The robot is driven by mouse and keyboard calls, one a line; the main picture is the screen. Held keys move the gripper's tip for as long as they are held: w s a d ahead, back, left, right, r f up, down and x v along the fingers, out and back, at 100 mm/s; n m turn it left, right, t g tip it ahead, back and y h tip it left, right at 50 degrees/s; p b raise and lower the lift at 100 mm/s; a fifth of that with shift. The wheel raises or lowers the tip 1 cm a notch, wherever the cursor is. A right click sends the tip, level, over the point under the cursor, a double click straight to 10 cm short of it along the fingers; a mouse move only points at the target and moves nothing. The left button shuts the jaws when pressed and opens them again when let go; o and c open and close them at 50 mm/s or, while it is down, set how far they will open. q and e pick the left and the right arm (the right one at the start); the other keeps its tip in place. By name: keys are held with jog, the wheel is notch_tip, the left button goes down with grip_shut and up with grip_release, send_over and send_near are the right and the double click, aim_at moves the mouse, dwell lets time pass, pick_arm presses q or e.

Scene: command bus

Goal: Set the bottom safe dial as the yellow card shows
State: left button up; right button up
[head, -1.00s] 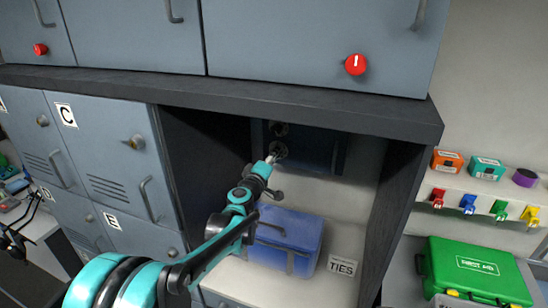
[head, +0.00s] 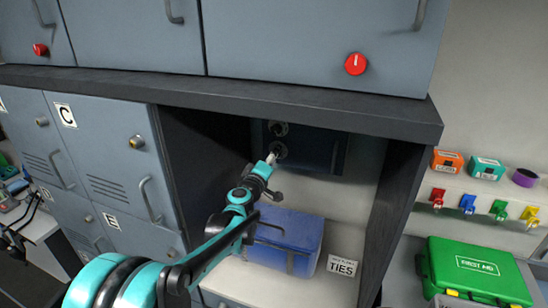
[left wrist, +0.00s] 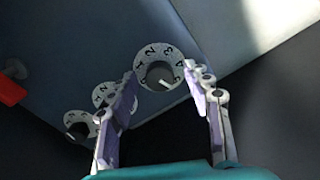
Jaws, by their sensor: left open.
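The dark safe (head: 316,151) sits in the shelf recess. In the head view an upper dial (head: 279,129) and a lower dial (head: 279,149) show on its face. My left gripper (head: 272,158) reaches up to the lower dial. In the left wrist view its open fingers (left wrist: 165,88) stand either side of a numbered dial (left wrist: 158,62) with a pale pointer. I cannot tell if they touch it. Two more dials (left wrist: 107,93) (left wrist: 78,122) line up to the lower left, partly behind the left finger. No yellow card can be made out. My right gripper is not in view.
A blue case (head: 286,240) lies below the safe, beside a TIES label (head: 342,265). The recess has a dark side wall (head: 400,205) and an overhanging shelf edge (head: 250,95). A green first aid box (head: 475,270) stands at the right.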

pick_arm(q)
jog(key=v, duration=1.2)
jog(key=s+d+f+m+g+h+b, duration=0.1)
jog(key=s+d+f+m+g+b, duration=0.2)
jog(key=s+f, duration=0.4)
jog(key=s+f+m+g+b, duration=0.3)
jog(key=s+f+m, duration=0.15)
jog(key=s, duration=0.35)
jog(key=s+a+f+m+g+y+b, duration=0.1)
jog(key=s+a+f+g+y+b, duration=0.1)
jog(key=s+a+f, duration=0.3)
jog(key=s+a+f+m+g+y+b, duration=0.1)
jog(key=s+a+f+g+y, duration=0.1)
jog(key=s+a+f, duration=0.3)
jog(key=s+f+y, duration=0.1)
jog(key=s+f, duration=0.3)
jog(key=s, duration=0.2)
jog(key=shift+a+f+y+b, duration=0.15)
jog(key=shift+f+y+b, duration=0.05)
jog(key=shift+y+b, duration=0.15)
jog(key=shift+s+m, duration=0.15)
jog(key=shift+m, duration=0.1)
